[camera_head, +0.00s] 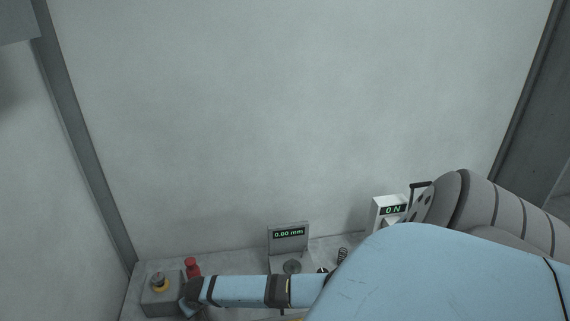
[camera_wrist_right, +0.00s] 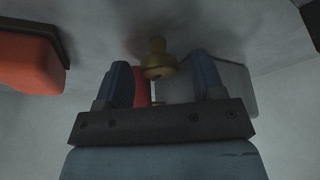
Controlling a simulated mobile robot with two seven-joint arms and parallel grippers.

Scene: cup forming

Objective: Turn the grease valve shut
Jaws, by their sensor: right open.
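In the right wrist view a brass fitting (camera_wrist_right: 158,62) with a rounded body and narrower neck shows just beyond my right fingertips. I take it for the grease valve. A red piece (camera_wrist_right: 143,88) shows beside and below it, between the fingers; I cannot tell whether the two are joined. My right gripper (camera_wrist_right: 162,75) is open, with a finger on either side of the red piece; contact is not clear. In the head view my right gripper (camera_head: 188,299) is low at the left end of the bench. The valve cannot be made out there. My left gripper is not in view.
A gauge reading 0.00 mm (camera_head: 289,233) and a 0 N display (camera_head: 393,210) stand farther right. A pale wall backs the bench.

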